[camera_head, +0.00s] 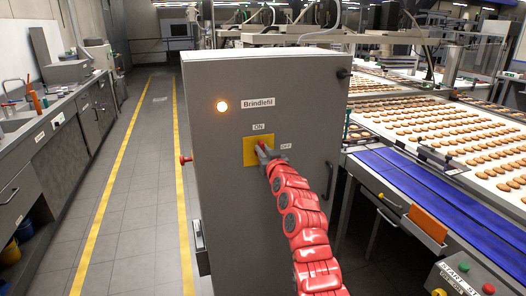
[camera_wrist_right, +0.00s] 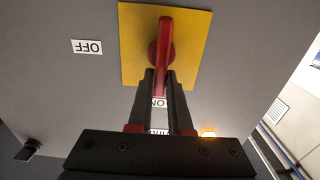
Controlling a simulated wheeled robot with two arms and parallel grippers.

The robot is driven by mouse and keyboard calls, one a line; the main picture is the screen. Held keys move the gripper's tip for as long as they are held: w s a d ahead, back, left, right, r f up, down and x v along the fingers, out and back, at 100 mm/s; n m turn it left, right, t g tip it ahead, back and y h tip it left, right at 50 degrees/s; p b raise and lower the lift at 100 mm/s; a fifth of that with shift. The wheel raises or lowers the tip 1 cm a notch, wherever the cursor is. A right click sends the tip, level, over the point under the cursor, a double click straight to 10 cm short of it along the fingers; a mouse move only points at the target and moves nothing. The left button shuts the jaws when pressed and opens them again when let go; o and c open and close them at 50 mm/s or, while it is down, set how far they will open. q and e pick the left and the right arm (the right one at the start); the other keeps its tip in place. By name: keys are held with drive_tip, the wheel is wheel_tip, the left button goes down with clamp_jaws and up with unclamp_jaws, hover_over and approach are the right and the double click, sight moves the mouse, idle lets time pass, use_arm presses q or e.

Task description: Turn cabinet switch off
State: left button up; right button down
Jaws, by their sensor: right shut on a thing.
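The grey cabinet (camera_head: 320,95) stands in front of me with the label "Brindlefil" on it. Its switch is a red handle (camera_wrist_right: 165,45) on a yellow square plate (camera_wrist_right: 132,50); the plate also shows in the head view (camera_head: 250,142). The handle points toward the ON label (camera_head: 259,126); the OFF label (camera_head: 286,148) is to the plate's right in the head view and to its left in the wrist view. My right gripper (camera_wrist_right: 162,80) is shut on the red handle, one finger on each side. It partly hides the switch in the head view. My left gripper is not in view.
An orange lamp (camera_head: 222,106) glows on the cabinet. A red knob (camera_head: 185,159) sticks out of its left side, and a dark door handle (camera_head: 327,180) is at its right. A conveyor with biscuits (camera_head: 440,120) stands right, a counter (camera_head: 50,115) left. The aisle floor between is clear.

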drive_tip(key=shift+m, duration=0.3)
drive_tip(key=shift+w+d+f+m+p, duration=0.1)
drive_tip(key=shift+d+f+m+p, duration=0.6)
drive_tip(key=shift+m, duration=2.15)
drive_tip(key=shift+w+f+m+p, duration=0.15)
drive_tip(key=shift+m+p, duration=1.05)
drive_tip(key=shift+m, duration=1.7)
drive_tip(key=shift+w+d+f+m+p, duration=0.1)
drive_tip(key=shift+d+f+m+p, duration=0.55)
drive_tip(key=shift+m, duration=2.2)
drive_tip(key=shift+a+r+p, duration=0.3)
drive_tip(key=shift+p, duration=0.05)
drive_tip(key=c, duration=0.8)
unclamp_jaws()
drive_tip(key=shift+c, duration=0.2)
